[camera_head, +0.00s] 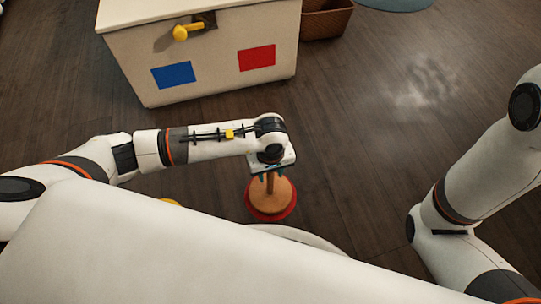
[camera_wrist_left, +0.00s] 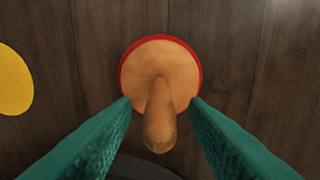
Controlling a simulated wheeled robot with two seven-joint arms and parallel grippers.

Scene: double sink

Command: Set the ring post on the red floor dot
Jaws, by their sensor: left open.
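The ring post, a round wooden base (camera_head: 265,197) with an upright peg, stands on the red floor dot (camera_head: 289,211). In the left wrist view the base (camera_wrist_left: 178,70) covers most of the dot, and a red rim (camera_wrist_left: 128,55) shows along its top and sides. My left gripper (camera_head: 269,171) is above the post. In the left wrist view its green fingers (camera_wrist_left: 158,112) are spread apart on both sides of the peg (camera_wrist_left: 160,120), with gaps between them and the peg. My right gripper is out of view; only my right arm shows at the right.
A white chest with blue and red squares (camera_head: 256,58) and a yellow handle stands behind the post. A brown basket (camera_head: 327,20) is beside it. A yellow dot (camera_wrist_left: 12,80) lies left of the post. Dark wood floor at the right is clear.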

